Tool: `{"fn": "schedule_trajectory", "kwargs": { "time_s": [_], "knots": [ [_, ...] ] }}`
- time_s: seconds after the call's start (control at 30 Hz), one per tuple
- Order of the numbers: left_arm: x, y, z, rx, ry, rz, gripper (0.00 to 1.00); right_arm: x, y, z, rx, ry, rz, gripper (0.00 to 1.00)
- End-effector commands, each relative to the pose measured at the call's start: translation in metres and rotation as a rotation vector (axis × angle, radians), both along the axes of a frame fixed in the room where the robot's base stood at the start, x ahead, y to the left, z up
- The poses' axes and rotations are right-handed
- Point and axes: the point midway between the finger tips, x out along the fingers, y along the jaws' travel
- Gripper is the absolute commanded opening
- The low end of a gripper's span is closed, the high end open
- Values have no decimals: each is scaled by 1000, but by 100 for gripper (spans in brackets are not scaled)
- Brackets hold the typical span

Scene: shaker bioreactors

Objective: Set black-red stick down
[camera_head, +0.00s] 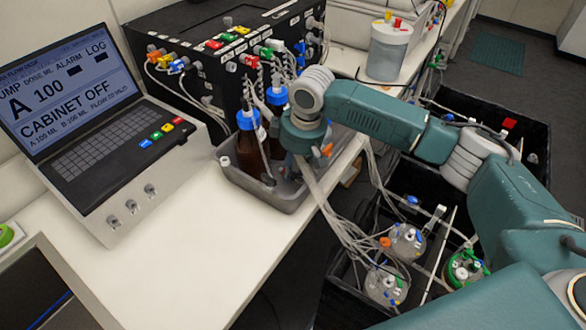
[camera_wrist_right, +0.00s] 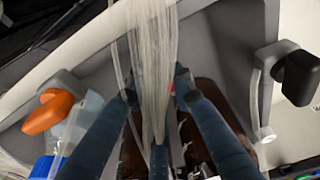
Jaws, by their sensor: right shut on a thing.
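My right gripper (camera_head: 298,165) reaches down over the grey tray (camera_head: 232,187), beside the blue-capped brown bottles (camera_head: 250,145). In the right wrist view its dark fingers (camera_wrist_right: 156,98) are closed in around a bundle of clear tubes (camera_wrist_right: 152,50). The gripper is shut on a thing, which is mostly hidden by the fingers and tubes. Only a small red sliver (camera_wrist_right: 172,89) shows between the fingers; I take it as part of the black-red stick, but cannot be sure. My left gripper is not in view.
An orange clamp (camera_wrist_right: 48,110) and a black clamp (camera_wrist_right: 297,76) flank the gripper. A black pump box (camera_head: 185,40) stands behind the tray, a laptop-like console (camera_head: 110,125) to the left. The white bench front (camera_head: 190,260) is clear. Black crates (camera_head: 335,290) with vessels stand below right.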

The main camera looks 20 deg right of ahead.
Motion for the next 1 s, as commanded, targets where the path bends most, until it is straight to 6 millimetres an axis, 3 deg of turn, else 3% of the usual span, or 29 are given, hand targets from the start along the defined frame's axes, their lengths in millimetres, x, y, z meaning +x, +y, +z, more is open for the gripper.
{"fn": "schedule_trajectory", "kwargs": {
  "time_s": [0.1,0.87,0.9,0.97,1.0],
  "knots": [
    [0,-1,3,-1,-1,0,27,0,0,-9,-1,-1,1,0],
    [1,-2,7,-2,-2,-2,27,0,0,-21,0,-2,1,0],
    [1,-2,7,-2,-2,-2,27,0,0,-21,0,-2,1,31],
    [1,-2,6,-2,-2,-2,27,0,0,-21,0,-2,1,42],
    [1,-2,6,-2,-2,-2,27,0,0,-21,0,-2,1,42]
  ]
}}
